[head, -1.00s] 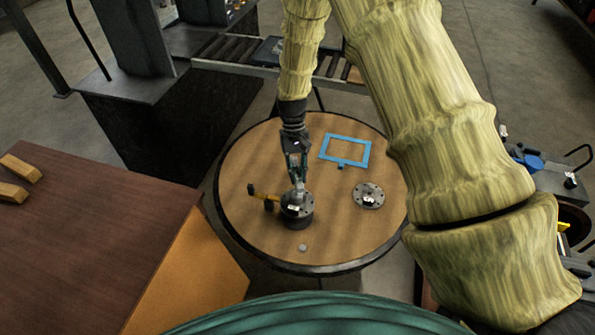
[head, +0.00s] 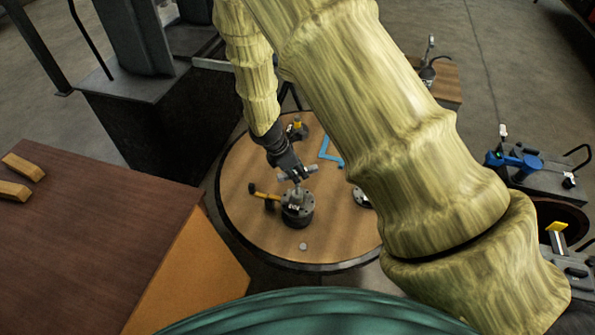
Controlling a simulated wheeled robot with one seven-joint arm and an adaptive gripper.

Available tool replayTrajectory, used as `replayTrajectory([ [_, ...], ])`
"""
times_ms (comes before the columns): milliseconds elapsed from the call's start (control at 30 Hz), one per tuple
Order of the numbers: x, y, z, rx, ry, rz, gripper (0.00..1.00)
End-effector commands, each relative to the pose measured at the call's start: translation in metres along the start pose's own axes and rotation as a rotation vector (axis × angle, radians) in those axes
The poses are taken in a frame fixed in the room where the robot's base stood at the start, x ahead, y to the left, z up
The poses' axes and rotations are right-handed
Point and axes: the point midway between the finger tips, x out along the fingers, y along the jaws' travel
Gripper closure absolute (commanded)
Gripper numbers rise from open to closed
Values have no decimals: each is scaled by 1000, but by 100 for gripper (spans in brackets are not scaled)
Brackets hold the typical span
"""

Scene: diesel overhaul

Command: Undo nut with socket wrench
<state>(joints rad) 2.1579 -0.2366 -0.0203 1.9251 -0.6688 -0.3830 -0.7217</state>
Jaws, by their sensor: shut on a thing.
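My gripper (head: 291,173) is above the round table and shut on a silver socket wrench (head: 297,187). The wrench stands over the top of a dark, round flanged part (head: 297,212). The wrench's lower end appears to meet the part's top; the nut itself is too small or hidden to make out. A yellow-handled tool or clamp (head: 262,194) sticks out from the left side of the part.
The round wooden table (head: 250,225) bears a small grey disc (head: 303,246) near its front. A blue frame (head: 328,152) and a second flange (head: 361,197) are partly hidden by my arm. A yellow-topped item (head: 297,130) stands at the back. A brown bench (head: 90,250) is at left.

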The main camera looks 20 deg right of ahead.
Motion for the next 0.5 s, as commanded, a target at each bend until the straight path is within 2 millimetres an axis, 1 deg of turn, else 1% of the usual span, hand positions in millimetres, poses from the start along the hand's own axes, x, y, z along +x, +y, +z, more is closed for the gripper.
replayTrajectory([
  [100, 0, -1, -1, -170, -3, 70, 100],
  [200, 1, 0, -1, -285, -4, 117, 100],
  [333, 0, 0, 0, -360, -2, 149, 100],
  [500, -1, 1, 0, -369, -1, 153, 100],
])
